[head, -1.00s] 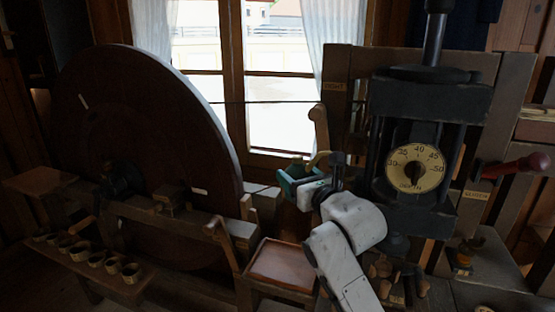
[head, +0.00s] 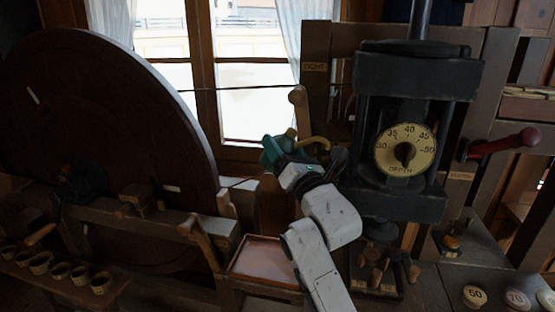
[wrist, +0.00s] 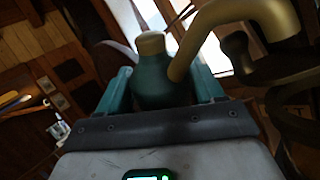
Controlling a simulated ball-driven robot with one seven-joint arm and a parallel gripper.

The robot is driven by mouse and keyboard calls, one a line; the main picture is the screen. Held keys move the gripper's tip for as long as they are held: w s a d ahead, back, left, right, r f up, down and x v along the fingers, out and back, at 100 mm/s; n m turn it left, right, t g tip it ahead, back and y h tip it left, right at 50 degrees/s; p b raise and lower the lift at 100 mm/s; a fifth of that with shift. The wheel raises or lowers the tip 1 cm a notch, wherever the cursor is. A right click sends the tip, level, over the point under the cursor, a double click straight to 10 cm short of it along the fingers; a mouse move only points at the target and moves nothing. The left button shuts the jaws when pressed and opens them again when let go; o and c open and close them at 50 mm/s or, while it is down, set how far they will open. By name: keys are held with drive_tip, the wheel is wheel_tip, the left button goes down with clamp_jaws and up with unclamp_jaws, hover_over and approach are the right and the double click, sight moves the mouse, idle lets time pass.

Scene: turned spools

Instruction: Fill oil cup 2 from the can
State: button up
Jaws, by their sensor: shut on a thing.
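My gripper (head: 277,150) is shut on the oil can (head: 290,135). The can has a teal body and a curved brass-yellow spout (head: 316,142) pointing right in the head view. In the wrist view the can (wrist: 152,80) sits upright-looking between the two teal fingers, with a tan cap, and its spout (wrist: 205,35) rises to the right. My gripper holds it in front of the window, left of the black press. A small amber-topped fitting (head: 452,242) stands on the bench at right. I cannot tell which thing is oil cup 2.
The black press (head: 405,205) with its depth dial (head: 405,150) and red-handled lever (head: 505,143) stands close right of my arm. A big dark wheel (head: 110,130) fills the left. A tray (head: 265,257) and several small cups (head: 60,270) are low at left. Numbered discs (head: 517,298) lie lower right.

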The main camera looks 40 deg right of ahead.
sight(282, 135)
drive_tip(key=shift+s+d+r+m+t+h+b, duration=0.15)
drive_tip(key=shift+m+h+b, duration=0.25)
drive_tip(key=shift+b, duration=0.35)
drive_tip(key=shift+s+m+t+h+b, duration=0.1)
drive_tip(key=shift+m+t+h+b, duration=0.25)
drive_tip(key=shift+b, duration=0.4)
drive_tip(key=shift+s+d+r+m+h+b, duration=0.1)
drive_tip(key=shift+m+h+b, duration=0.15)
drive_tip(key=shift+m+b, duration=0.35)
drive_tip(key=shift+r+b, duration=0.1)
drive_tip(key=shift+b, duration=0.65)
drive_tip(key=shift+s+r+m+h+b, duration=0.1)
drive_tip(key=shift+r+m+h+b, duration=0.2)
drive_tip(key=shift+m+h+b, duration=0.25)
drive_tip(key=shift+r+n+y+p, duration=0.25)
drive_tip(key=shift+n+y+p, duration=0.1)
drive_tip(key=shift+p, duration=0.85)
drive_tip(key=shift+w+a+r+n+g+y+p, duration=0.15)
drive_tip(key=shift+n+y+p, duration=0.45)
drive_tip(key=shift+p, duration=1.45)
drive_tip(key=shift+w+a+r+n+g+y+p, duration=0.15)
drive_tip(key=shift+n+y+p, duration=0.4)
drive_tip(key=shift+p, duration=1.45)
